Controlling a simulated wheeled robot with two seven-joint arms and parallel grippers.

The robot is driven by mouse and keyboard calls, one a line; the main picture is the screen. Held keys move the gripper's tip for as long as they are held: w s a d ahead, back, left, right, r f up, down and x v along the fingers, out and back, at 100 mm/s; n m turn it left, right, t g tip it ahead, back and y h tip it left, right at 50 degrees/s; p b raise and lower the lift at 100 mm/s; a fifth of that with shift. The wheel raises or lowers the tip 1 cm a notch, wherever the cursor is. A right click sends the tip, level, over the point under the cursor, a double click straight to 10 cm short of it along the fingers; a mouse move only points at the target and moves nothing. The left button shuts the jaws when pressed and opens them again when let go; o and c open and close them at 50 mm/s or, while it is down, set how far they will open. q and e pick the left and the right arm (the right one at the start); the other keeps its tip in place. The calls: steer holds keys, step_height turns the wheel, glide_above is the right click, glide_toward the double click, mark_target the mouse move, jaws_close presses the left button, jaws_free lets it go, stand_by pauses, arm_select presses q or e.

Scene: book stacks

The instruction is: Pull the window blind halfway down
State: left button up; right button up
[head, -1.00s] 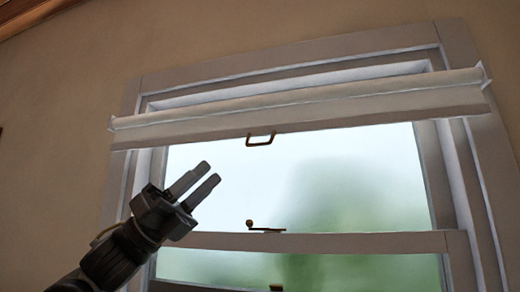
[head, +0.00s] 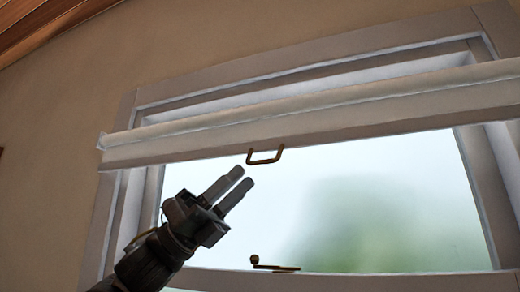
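The window blind (head: 330,118) is a pale roll with a short hanging strip across the top of the window. A brown U-shaped pull handle (head: 265,160) hangs from the middle of its lower edge. My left gripper (head: 241,179) is just below and left of the handle, pointing up and to the right. Its two fingers are apart with a narrow gap and nothing between them. It looks apart from the handle, though the depth between them is hard to judge. My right gripper is out of view.
The window has a pale frame (head: 118,205) and bright glass (head: 400,200). A small brown latch (head: 272,266) sits on the sash rail below. A tan wall (head: 50,130) is at the left, with a wooden ceiling edge (head: 40,28) above.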

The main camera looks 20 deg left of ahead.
mark_target(260, 163)
arm_select(q)
steer(key=p+x, duration=0.2)
steer(key=x, duration=0.3)
steer(key=shift+a, duration=0.15)
steer(key=shift+d+r+p, duration=0.3)
steer(key=shift+d+p, duration=0.05)
steer(key=shift+p, duration=0.05)
steer(key=shift+d, duration=0.1)
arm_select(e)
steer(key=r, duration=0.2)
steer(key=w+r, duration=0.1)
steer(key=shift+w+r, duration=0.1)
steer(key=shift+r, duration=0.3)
arm_select(q)
steer(key=shift+w, duration=0.1)
steer(key=shift+c, duration=0.2)
jaws_close()
steer(key=shift+f, duration=0.1)
